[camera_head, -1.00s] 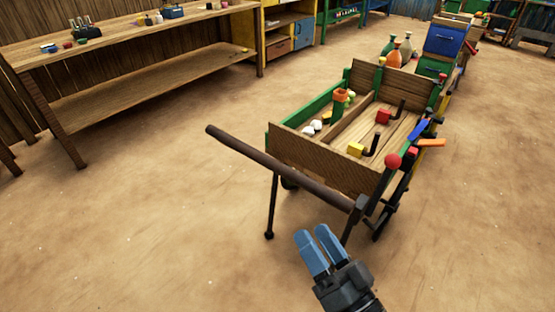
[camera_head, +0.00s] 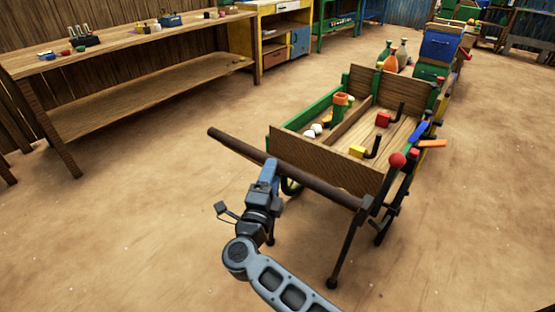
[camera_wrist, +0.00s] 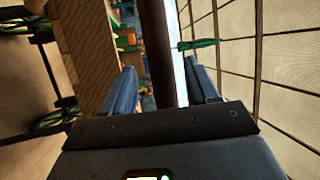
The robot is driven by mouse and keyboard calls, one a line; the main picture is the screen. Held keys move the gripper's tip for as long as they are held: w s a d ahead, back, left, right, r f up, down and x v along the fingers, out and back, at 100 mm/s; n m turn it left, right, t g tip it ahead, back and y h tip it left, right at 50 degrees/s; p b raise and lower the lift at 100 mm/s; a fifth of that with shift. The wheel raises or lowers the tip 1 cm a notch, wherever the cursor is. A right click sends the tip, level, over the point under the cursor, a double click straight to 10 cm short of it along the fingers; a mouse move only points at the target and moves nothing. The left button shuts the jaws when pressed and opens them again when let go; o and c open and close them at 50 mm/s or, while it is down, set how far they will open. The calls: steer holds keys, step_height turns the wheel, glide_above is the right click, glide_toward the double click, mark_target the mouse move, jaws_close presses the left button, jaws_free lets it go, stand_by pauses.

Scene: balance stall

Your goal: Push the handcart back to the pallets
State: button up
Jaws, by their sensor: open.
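The handcart (camera_head: 312,165) stands on the dirt floor right of centre in the head view. It has a wooden box bed with a green side, dark legs and a dark round handle bar (camera_head: 232,144) across its near end. My gripper (camera_head: 268,170) is at the middle of this bar, with its blue fingers open. In the wrist view the bar (camera_wrist: 156,50) runs between the two spread fingers (camera_wrist: 158,80). Whether a finger touches the bar I cannot tell. The cart's wheels are partly hidden. I cannot make out any pallets.
A long wooden workbench (camera_head: 130,55) lines the left wall. The floor between bench and cart is clear.

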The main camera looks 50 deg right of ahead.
steer(key=x, duration=0.6)
jaws_close()
stand_by(0.5)
